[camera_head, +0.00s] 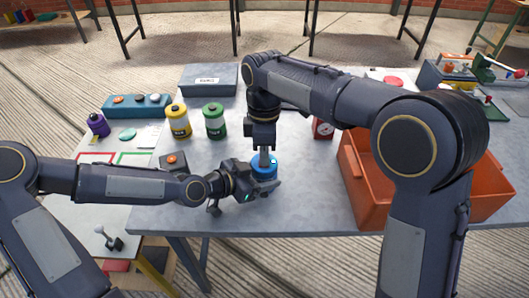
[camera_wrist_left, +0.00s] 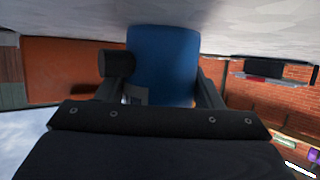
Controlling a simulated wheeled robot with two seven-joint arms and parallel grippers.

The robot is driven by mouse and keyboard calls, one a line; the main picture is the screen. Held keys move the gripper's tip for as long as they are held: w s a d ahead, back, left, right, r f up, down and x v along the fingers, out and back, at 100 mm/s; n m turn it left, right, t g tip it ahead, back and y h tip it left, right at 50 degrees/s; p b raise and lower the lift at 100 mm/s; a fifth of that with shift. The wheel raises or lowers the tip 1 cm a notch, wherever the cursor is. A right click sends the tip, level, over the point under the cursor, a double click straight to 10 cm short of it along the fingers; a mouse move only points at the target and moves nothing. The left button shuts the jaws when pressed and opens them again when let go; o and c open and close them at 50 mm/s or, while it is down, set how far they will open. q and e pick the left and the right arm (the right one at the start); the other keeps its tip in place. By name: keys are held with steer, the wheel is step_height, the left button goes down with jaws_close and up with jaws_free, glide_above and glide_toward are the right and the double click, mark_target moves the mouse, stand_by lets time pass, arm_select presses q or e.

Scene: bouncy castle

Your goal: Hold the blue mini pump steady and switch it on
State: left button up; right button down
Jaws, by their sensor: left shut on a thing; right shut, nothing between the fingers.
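The blue mini pump (camera_head: 265,174) stands upright on the grey table, near its front middle. My left gripper (camera_head: 260,184) comes in low from the left and is shut around the pump's body. In the left wrist view the blue pump body (camera_wrist_left: 163,65) sits between the left fingers (camera_wrist_left: 160,93), with a dark round part beside it on the left. My right gripper (camera_head: 264,160) points straight down at the top of the pump, shut with nothing between its fingers. Whether its tips touch the pump's top I cannot tell. The pump's switch is hidden.
A yellow canister (camera_head: 179,121) and a green canister (camera_head: 214,121) stand behind and left. A box with an orange button (camera_head: 172,160) is left of the pump. A red timer (camera_head: 323,128) and an orange crate (camera_head: 356,186) are right. The table front is clear.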

steer(key=shift+w+r, duration=0.1)
steer(key=shift+w, duration=0.6)
steer(key=shift+r, duration=0.15)
step_height(320, 180, up, 14)
steer(key=s, duration=0.1)
steer(key=shift+s, duration=0.35)
steer(key=shift+f, duration=0.2)
arm_select(q)
steer(key=o, duration=1.4)
